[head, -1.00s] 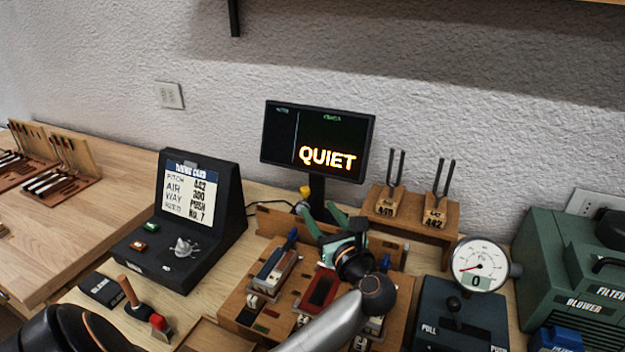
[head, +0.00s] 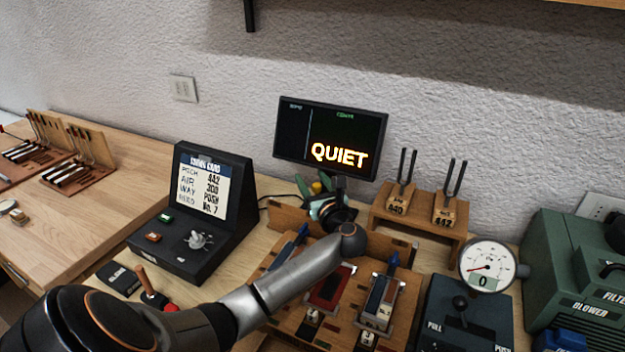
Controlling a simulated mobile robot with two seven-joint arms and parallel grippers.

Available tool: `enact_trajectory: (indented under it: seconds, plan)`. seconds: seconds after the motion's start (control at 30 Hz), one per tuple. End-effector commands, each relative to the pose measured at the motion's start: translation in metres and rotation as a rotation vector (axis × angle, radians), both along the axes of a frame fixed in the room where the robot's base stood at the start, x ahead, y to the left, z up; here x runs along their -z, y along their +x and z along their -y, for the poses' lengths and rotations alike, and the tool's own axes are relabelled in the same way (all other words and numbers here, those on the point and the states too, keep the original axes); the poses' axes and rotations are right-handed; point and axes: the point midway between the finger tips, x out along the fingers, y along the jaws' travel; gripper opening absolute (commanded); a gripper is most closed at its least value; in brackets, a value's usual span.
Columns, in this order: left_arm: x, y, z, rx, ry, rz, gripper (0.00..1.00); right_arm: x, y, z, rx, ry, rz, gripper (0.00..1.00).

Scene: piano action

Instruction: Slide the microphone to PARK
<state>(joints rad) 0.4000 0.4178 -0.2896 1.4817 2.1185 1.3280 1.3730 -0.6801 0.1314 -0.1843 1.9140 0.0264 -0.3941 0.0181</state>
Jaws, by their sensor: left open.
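A small yellow-topped thing (head: 317,187), probably the microphone, stands at the back of the bench below the monitor. Its lower part is hidden behind my left gripper. My left gripper (head: 314,186) is open, with green fingers pointing away toward the wall. Its fingertips are at or close beside the yellow top; I cannot tell whether they touch it. My left arm reaches across the wooden reed block. No PARK mark is readable. My right gripper is not in view.
The monitor (head: 331,137) reads QUIET just behind the gripper. A wooden stand (head: 412,228) with two tuning forks is to the right. The black card console (head: 190,241) is left. A dial gauge (head: 487,266) and green blower (head: 575,270) stand farther right.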

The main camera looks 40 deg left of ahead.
Motion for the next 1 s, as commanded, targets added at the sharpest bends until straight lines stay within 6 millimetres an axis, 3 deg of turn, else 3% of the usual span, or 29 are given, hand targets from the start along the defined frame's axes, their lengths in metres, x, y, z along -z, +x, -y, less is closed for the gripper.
enact_trajectory:
  seconds: [0.1,0.6,1.0]
  plan:
    - [-0.0002,0.0000,0.0002,0.000,0.000,0.000,0.57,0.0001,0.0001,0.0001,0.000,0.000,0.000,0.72]
    - [-0.0002,-0.0002,0.0004,0.000,0.001,0.000,0.01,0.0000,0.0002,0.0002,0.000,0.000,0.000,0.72]
    - [0.0000,-0.0003,0.0005,0.000,0.000,0.000,0.00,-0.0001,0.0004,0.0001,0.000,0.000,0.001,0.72]
